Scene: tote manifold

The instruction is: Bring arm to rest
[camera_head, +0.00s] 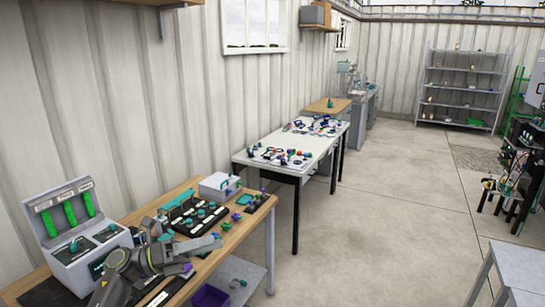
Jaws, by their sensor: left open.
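My left arm comes in from the bottom left over the near wooden bench. Its left gripper (203,244) is low over the front part of the bench, open, with nothing visible between its fingers. Its outline is small and partly merges with the items behind it. My right gripper is not in view.
A grey box with green strips (76,232) stands left of my arm. Behind the gripper are a black tray (201,216), a white tote (219,186) and small coloured parts. A purple bin (210,297) sits below.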

